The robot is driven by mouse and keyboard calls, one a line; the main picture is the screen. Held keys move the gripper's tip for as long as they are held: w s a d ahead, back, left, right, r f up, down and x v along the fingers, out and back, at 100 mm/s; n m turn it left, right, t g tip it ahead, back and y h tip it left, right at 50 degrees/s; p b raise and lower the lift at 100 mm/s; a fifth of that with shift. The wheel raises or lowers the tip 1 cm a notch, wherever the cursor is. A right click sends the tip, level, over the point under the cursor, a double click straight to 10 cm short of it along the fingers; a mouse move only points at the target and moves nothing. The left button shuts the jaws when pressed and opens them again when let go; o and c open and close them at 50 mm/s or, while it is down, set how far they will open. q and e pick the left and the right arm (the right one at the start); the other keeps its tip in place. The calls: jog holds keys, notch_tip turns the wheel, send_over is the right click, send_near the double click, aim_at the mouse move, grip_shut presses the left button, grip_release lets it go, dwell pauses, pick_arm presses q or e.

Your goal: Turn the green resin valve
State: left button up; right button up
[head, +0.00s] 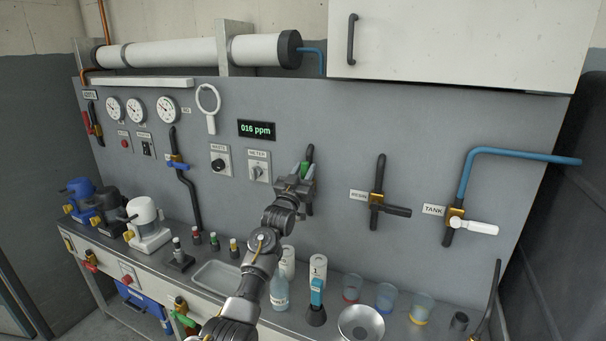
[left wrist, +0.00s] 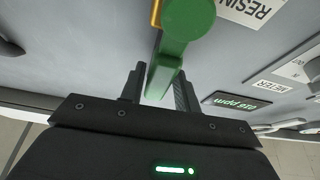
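The green valve handle (head: 304,169) is on the grey wall panel, right of the meter switch, mostly hidden by my left gripper in the head view. In the left wrist view the green handle (left wrist: 165,72) has a round hub, with a RESIN label (left wrist: 252,8) beside it. My left gripper (head: 301,178) is at the valve. In the left wrist view its two fingers (left wrist: 160,88) stand on either side of the green handle, with narrow gaps showing. A black pipe shows behind the gripper. My right gripper is not in view.
Two other valves, one with a black handle (head: 391,209) and one with a white handle (head: 473,226), are to the right. A white bottle (head: 279,291), a blue-topped funnel-based tool (head: 316,300), a metal bowl (head: 361,322) and several cups stand on the bench below.

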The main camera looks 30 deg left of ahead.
pick_arm(q)
jog(key=shift+o, duration=1)
jog(key=shift+f, duration=0.25)
jog(key=shift+s+f, duration=0.15)
jog(key=shift+f, duration=0.05)
jog(key=b+v, duration=0.3)
jog(key=v, duration=0.7)
jog(key=shift+s, duration=0.2)
